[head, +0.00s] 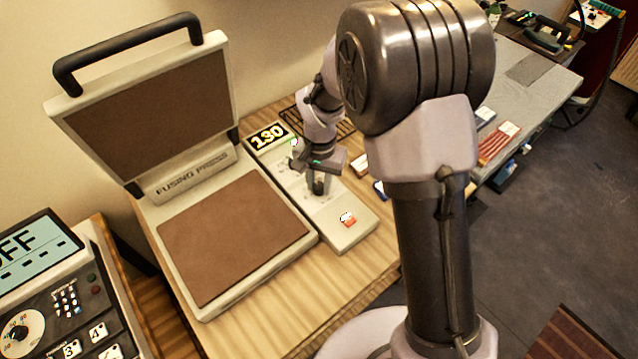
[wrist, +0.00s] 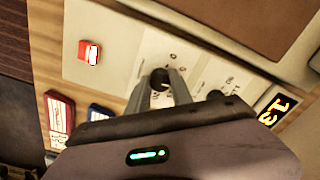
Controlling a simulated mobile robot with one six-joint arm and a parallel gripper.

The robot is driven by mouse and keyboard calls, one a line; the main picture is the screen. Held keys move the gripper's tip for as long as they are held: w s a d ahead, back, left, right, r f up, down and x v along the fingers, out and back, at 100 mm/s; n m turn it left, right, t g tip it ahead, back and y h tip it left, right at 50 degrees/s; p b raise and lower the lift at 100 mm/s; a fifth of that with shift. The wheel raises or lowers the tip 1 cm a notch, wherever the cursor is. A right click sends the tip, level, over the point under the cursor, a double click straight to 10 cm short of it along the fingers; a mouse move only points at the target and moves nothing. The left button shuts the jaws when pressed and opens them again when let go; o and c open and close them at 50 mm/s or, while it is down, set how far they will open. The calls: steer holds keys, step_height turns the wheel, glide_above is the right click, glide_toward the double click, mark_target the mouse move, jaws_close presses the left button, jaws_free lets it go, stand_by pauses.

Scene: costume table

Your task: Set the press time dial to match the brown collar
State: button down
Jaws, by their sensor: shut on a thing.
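The fusing press (head: 195,170) stands open, with a cream control panel (head: 352,232) along its right side. A lit display (head: 268,137) at the panel's far end reads 130; part of it shows in the wrist view (wrist: 275,109). My gripper (head: 318,188) is over the middle of the panel. In the wrist view its two fingers are closed on a small dark dial (wrist: 160,79) set in a pale printed plate (wrist: 158,50). The fingers partly hide the dial, and its setting cannot be read. I cannot make out a brown collar in either view.
A red rocker switch (head: 348,219) is at the panel's near end. A red-edged card (wrist: 60,118) and a blue-edged card (wrist: 100,113) lie beside the panel. The raised lid (head: 150,100) stands left of my arm. Another control unit (head: 50,290) is at the lower left.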

mark_target(320, 186)
steer(key=shift+m, duration=0.6)
steer(key=c, duration=1.1)
jaws_free()
step_height(320, 186, up, 18)
steer(key=p, duration=0.5)
steer(key=shift+f, duration=0.25)
steer(key=shift+s+d, duration=0.1)
